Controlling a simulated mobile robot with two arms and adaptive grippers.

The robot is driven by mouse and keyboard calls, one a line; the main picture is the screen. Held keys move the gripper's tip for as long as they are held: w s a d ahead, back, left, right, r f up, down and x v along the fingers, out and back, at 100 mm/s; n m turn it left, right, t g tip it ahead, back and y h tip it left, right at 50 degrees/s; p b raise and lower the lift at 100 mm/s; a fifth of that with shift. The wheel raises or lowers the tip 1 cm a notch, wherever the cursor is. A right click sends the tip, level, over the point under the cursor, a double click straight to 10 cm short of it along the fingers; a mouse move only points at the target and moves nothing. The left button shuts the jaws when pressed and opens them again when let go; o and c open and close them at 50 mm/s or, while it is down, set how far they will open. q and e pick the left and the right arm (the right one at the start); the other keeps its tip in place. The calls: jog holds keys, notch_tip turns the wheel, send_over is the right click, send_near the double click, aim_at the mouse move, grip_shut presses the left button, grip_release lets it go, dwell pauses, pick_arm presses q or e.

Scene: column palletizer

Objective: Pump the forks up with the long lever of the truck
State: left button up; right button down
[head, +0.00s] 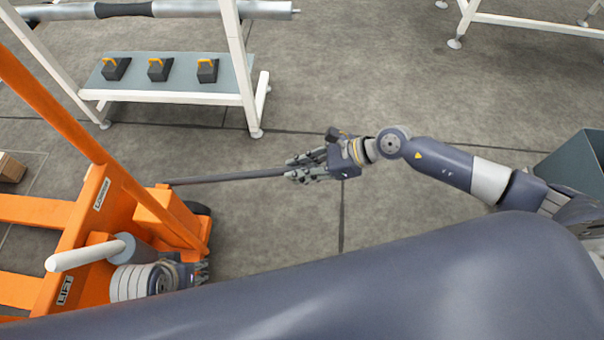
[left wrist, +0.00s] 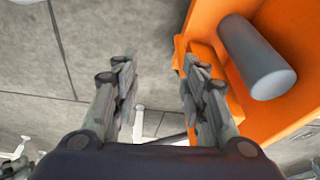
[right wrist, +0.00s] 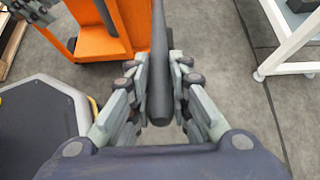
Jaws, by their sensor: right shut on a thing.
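The orange lift truck (head: 130,215) stands at the left of the head view, with its forks (head: 35,210) pointing left. Its long dark lever (head: 235,178) sticks out to the right from the truck's base, nearly level. My right gripper (head: 300,170) is shut on the lever's free end; the right wrist view shows the lever (right wrist: 160,80) between its fingers (right wrist: 160,95). My left gripper (head: 203,272) is low beside the truck, partly hidden by my own body. In the left wrist view its fingers (left wrist: 160,75) are apart with nothing between them, close to the truck's orange body (left wrist: 210,30) and a grey cylinder (left wrist: 255,60).
A white-framed rack (head: 170,95) behind holds several black blocks with yellow handles (head: 158,69) on its shelf. A dark bin (head: 575,165) stands at the right. A small cardboard box (head: 11,168) lies at the far left. The floor around the lever is clear.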

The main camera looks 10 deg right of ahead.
jog(key=shift+s+d+f+b, duration=0.1)
jog(key=shift+f+b, duration=0.35)
pick_arm(q)
jog(key=v, duration=0.3)
jog(key=shift+s+a+r, duration=0.1)
jog(key=shift+r, duration=0.15)
